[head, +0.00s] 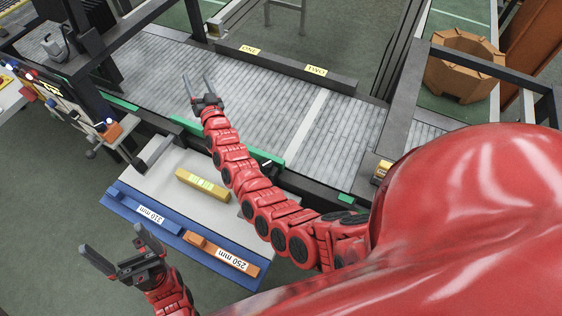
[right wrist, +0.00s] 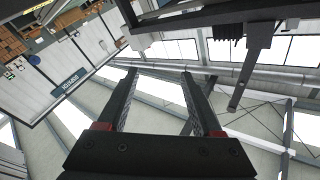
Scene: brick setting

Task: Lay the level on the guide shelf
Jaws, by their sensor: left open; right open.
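The level (head: 203,185), a yellow bar with bright green vials, lies on a pale grey tabletop (head: 170,165). A blue shelf (head: 118,205) runs along the table's near edge; I take it as the guide shelf. It bears a blue bar (head: 172,224) labelled 310 mm and an orange bar (head: 222,252) labelled 250 mm. My left gripper (head: 112,240) is open and empty, nearer than the shelf's left part. My right gripper (head: 198,82) is open over the grey slatted conveyor, beyond the level; its empty fingers show in the right wrist view (right wrist: 158,75).
The conveyor (head: 265,100) crosses behind the table, with green strips on its near edge. A dark rail (head: 285,65) with ONE and TWO labels stands on its far side. A control panel (head: 50,92) is at left, an orange octagonal bin (head: 462,65) at upper right.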

